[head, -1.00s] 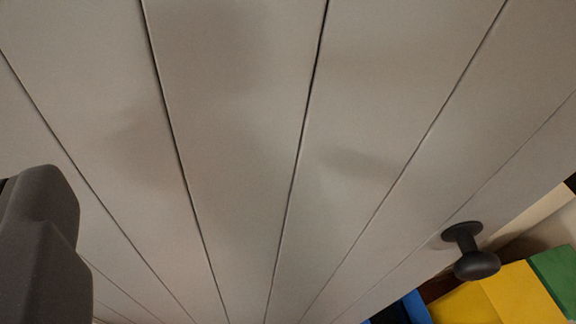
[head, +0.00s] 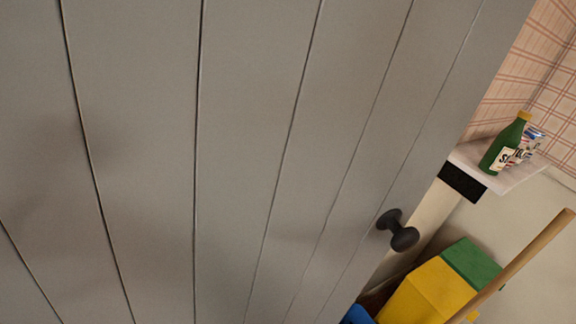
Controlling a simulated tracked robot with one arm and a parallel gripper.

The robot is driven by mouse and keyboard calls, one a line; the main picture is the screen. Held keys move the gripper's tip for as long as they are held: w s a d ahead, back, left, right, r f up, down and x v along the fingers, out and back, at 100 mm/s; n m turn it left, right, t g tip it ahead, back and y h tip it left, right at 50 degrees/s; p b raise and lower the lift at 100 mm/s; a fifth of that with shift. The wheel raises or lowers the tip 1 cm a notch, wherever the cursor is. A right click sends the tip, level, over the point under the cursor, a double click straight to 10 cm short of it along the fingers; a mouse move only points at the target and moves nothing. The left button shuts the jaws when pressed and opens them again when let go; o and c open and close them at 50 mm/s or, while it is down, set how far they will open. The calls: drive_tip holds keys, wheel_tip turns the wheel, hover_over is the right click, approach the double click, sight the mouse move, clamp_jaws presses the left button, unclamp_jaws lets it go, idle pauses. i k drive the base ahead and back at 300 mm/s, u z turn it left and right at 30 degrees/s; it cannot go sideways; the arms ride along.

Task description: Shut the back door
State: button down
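The back door (head: 240,150) is a grey plank panel that fills most of the head view and appears tilted there. Its round black knob (head: 399,232) is near the door's right edge, at the lower right. The door's right edge runs from the top right down to the bottom centre, and the room shows past it, so the door looks open. My gripper is not in the view, and nothing of it shows touching the door or knob.
Right of the door, a white shelf (head: 520,172) holds a green bottle (head: 503,146) and a small patterned item (head: 530,140). Below are a yellow bin (head: 425,293), a green bin (head: 470,262) and a blue one (head: 356,315). A wooden pole (head: 528,252) leans at lower right.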

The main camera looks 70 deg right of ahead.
sight(162, 161)
drive_tip(key=u, duration=0.45)
drive_tip(key=k, duration=1.3)
drive_tip(key=z, duration=0.75)
drive_tip(key=i, duration=0.45)
drive_tip(key=u, duration=0.25)
drive_tip(key=k, duration=0.5)
drive_tip(key=z, duration=0.15)
drive_tip(key=i, duration=0.6)
drive_tip(key=u, duration=0.1)
